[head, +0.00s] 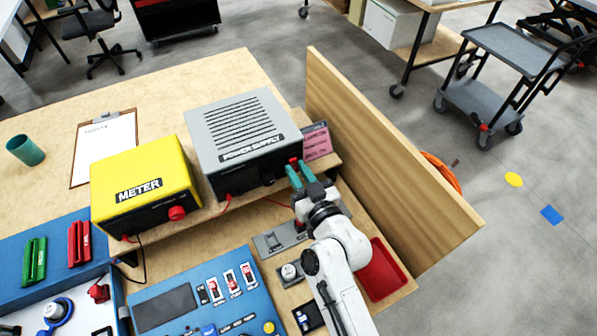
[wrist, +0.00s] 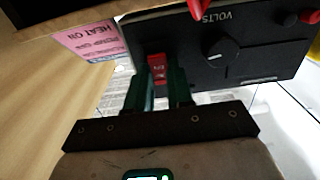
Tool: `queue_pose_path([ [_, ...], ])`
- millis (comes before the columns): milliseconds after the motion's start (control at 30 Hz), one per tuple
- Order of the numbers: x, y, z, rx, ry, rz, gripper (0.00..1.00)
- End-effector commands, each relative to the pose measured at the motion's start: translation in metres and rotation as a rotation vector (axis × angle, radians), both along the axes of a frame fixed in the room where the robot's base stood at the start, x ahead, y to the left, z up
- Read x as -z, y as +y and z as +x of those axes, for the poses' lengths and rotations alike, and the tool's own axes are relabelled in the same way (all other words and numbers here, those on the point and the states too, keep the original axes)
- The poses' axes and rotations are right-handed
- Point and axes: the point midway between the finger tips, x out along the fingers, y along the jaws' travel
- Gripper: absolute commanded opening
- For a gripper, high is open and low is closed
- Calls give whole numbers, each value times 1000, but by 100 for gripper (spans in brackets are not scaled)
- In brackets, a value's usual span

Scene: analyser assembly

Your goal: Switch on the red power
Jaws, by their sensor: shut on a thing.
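The grey power supply (head: 240,135) stands on a raised wooden shelf. Its black front panel (wrist: 225,60) fills the top of the wrist view, with a dark dial marked VOLTS (wrist: 212,52). The red power switch (wrist: 157,66) is on this panel beside the dial. It shows in the head view (head: 294,160) as a small red spot at the fingertips. My gripper (head: 300,172) reaches the panel with its green fingers, one on each side of the switch, and is shut on it. In the wrist view my gripper (wrist: 159,80) partly hides the switch's lower end.
A yellow meter (head: 145,180) stands left of the supply. A pink card (head: 316,141) is close to my fingers, before a tall wooden side panel (head: 370,150). A red tray (head: 381,270) and a blue control panel (head: 205,295) lie below. Red cables run from the supply.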

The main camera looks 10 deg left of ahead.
Motion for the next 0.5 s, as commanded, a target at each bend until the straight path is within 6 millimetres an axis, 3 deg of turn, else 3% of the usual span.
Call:
queue_pose_path([
  [500,10,1,1,0,-75,50,0],
])
